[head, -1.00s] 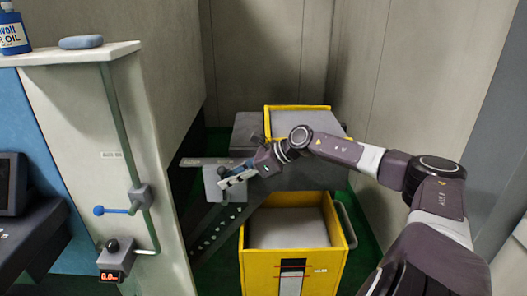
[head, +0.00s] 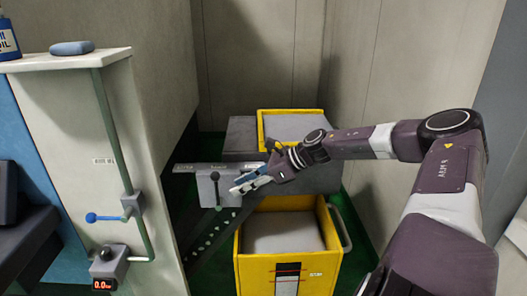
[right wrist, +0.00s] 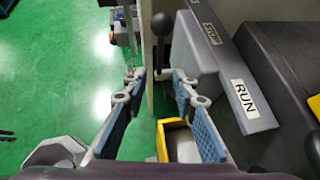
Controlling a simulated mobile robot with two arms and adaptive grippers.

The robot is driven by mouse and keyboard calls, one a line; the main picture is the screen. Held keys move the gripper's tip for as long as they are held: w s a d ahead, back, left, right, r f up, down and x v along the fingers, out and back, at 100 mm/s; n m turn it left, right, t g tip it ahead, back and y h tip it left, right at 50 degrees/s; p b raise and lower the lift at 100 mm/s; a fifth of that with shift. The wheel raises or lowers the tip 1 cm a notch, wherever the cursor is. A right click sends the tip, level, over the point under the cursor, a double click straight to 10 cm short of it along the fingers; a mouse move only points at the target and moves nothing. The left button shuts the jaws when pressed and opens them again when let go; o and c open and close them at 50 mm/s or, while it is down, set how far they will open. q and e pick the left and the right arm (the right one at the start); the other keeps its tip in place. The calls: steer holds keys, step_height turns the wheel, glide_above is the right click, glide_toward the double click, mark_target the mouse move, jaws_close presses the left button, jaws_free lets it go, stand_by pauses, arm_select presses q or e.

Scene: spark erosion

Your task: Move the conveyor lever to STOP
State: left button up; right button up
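The conveyor lever (head: 216,188) is a dark stick with a round black knob on a grey box (head: 205,190). It stands roughly upright in the head view. In the right wrist view the lever (right wrist: 162,40) shows beyond the gap between my fingertips. A grey bar beside it carries a STOP label (right wrist: 211,33) at the far end and a RUN label (right wrist: 245,98) at the near end. My right gripper (head: 234,189) is just right of the lever in the head view. In the wrist view the right gripper (right wrist: 159,82) is open, with nothing between its blue pads. My left gripper is out of view.
A yellow bin (head: 283,263) stands below my right gripper, and another yellow bin (head: 262,128) is behind. A pale cabinet (head: 112,185) with a blue-handled valve (head: 92,217) and a red display (head: 103,285) is at left. Walls close in the back and right.

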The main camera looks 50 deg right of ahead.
steer(key=s+d, duration=0.3)
steer(key=s, duration=0.2)
steer(key=shift+s, duration=0.35)
stand_by(0.5)
